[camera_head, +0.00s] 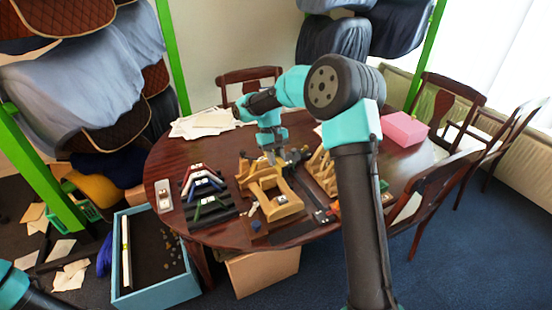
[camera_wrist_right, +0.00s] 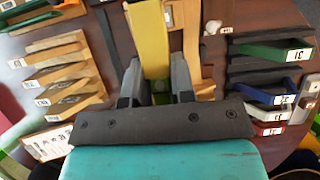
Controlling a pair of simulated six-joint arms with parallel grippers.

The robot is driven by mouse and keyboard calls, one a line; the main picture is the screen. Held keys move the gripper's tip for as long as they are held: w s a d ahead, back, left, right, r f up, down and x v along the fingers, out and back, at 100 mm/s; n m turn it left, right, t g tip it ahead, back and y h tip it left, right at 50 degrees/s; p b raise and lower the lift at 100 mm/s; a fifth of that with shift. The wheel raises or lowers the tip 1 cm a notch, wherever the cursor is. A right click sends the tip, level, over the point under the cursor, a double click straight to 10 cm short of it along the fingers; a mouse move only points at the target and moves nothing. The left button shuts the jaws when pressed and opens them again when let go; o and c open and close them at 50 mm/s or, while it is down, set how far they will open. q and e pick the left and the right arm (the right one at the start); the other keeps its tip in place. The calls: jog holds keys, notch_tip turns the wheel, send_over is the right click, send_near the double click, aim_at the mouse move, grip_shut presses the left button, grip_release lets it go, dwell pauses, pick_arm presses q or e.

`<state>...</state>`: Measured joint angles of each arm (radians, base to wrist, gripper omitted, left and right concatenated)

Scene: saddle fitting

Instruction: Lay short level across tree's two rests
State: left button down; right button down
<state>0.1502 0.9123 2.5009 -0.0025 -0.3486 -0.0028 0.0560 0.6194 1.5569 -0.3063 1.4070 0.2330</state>
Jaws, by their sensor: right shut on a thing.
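My right gripper (camera_head: 272,150) is over the table, behind the wooden saddle tree (camera_head: 259,183). In the right wrist view, its fingers (camera_wrist_right: 158,85) are shut on a yellow bar, which looks like the short level (camera_wrist_right: 151,40). The bar runs up the picture, away from the gripper. In the head view the bar is too small and covered to make out clearly. Whether it touches the tree's rests cannot be told. The tree stands on the table with its light wood frame partly visible. My left arm shows only at the lower left corner; its gripper is out of view.
Coloured numbered pieces (camera_head: 204,184) stand left of the tree, and wooden pieces (camera_head: 322,171) to its right. A pink box (camera_head: 405,130) and papers (camera_head: 205,122) lie farther back. A blue bin (camera_head: 160,291) is left of the table. Chairs surround the table.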

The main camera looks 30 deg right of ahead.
jog(key=shift+f, duration=0.1)
notch_tip(320, 180, down, 7)
jog(key=shift+s+f, duration=0.15)
jog(key=shift+f, duration=0.05)
dwell(0.8)
jog(key=shift+s+f, duration=0.1)
jog(key=shift+f, duration=1.8)
dwell(2.5)
dwell(0.6)
jog(key=shift+c, duration=2.4)
grip_release()
jog(key=shift+r, duration=2.55)
